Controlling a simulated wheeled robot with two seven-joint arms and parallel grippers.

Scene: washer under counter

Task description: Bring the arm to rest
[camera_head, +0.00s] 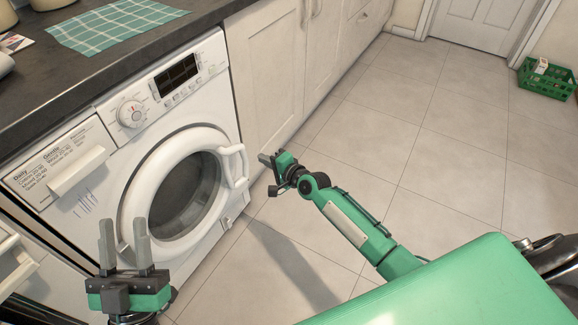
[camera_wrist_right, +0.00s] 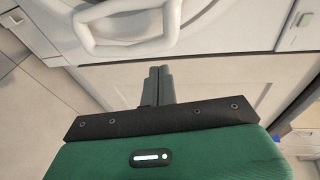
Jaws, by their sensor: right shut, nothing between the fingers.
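My right arm reaches out over the floor from the lower right. Its gripper (camera_head: 267,160) is near the white washer (camera_head: 190,92), just right of the door handle (camera_head: 235,166). In the right wrist view, the fingers of this gripper (camera_wrist_right: 158,72) are together with nothing between them. The looped handle (camera_wrist_right: 125,40) lies beyond the fingertips there, apart from them. My left gripper (camera_head: 124,225) points up in front of the washer's lower left, with its two fingers apart and empty. The round washer door (camera_head: 130,200) looks shut.
A dark counter (camera_head: 110,75) with a green checked cloth (camera_head: 115,24) runs above the washer. White cabinets (camera_head: 268,75) continue to its right. A green crate (camera_head: 545,80) stands on the floor far right. The tiled floor (camera_head: 430,150) between is clear.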

